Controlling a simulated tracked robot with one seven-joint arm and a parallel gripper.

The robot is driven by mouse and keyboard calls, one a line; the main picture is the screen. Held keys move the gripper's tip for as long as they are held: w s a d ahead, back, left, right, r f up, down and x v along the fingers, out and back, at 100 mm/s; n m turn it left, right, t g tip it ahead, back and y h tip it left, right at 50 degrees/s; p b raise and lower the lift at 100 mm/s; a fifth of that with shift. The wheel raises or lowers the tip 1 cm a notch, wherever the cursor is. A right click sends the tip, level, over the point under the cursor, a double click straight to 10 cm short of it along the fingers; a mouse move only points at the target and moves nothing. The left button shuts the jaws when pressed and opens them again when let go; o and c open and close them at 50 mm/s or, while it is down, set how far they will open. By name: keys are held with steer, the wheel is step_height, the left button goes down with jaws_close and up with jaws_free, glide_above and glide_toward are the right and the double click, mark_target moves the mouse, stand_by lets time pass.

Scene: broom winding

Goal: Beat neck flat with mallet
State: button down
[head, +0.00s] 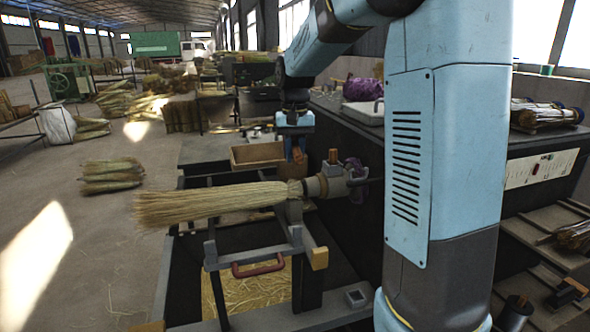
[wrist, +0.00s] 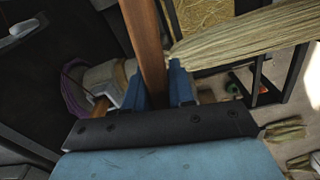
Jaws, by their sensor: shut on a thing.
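The broom (head: 215,203) lies level across the winding stand, straw brush to the left. Its bound neck (head: 295,188) sits beside the pale round holder (head: 318,186) on the right. My gripper (head: 296,145) is above the neck, pointing down, shut on the mallet's brown wooden handle (head: 298,156). In the wrist view the handle (wrist: 146,45) runs up between my blue fingers (wrist: 157,88). The mallet's head cannot be made out. The straw (wrist: 250,42) spreads to the upper right there, and the neck is mostly hidden behind handle and fingers. Contact cannot be told.
A grey block with a wooden knob (head: 333,157) and a purple cord (head: 355,178) are right of the neck. A wooden tray (head: 257,155) lies behind. A straw-filled bin (head: 262,292) and red handle (head: 258,266) are below. Straw bundles (head: 110,175) lie on the floor left.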

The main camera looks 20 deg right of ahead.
step_height(320, 180, up, 2)
steer(key=shift+s+r, duration=0.1)
steer(key=shift+f, duration=1.4)
steer(key=shift+f, duration=2.7)
